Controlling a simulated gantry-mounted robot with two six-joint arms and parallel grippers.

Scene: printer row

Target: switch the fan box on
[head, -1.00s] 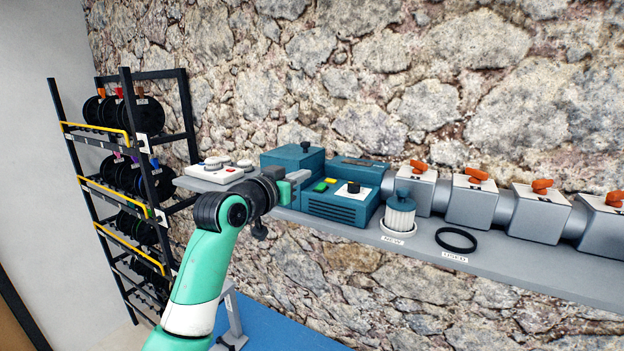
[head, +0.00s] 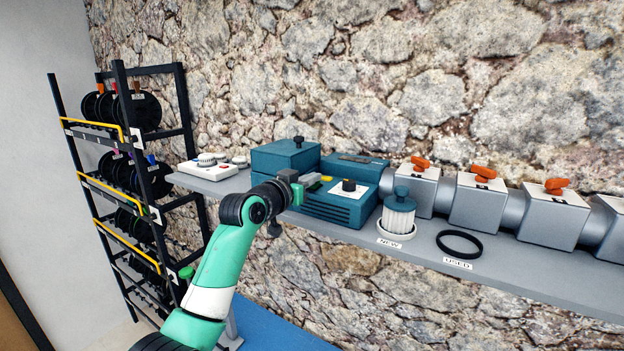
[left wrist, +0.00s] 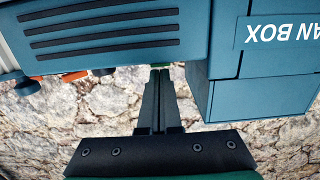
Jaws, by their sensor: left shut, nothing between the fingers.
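The fan box (head: 338,211) is a teal unit on the shelf, with a vented front, a green button (head: 315,187), a yellow button (head: 327,178) and a black knob (head: 348,185) on a white plate. In the left wrist view its vented face (left wrist: 105,35) and part of its "FAN BOX" label show upside down. My left gripper (head: 311,179) is shut and empty, its fingertips at the green button and hiding part of it. In the left wrist view the shut fingers (left wrist: 160,76) end at a sliver of green; contact cannot be told. My right gripper is out of view.
A white filter (head: 398,213) stands on the "NEW" spot and a black ring (head: 458,243) lies by "USED". Several grey boxes with orange handles (head: 484,172) line the shelf's right. A spool rack (head: 130,150) stands further left.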

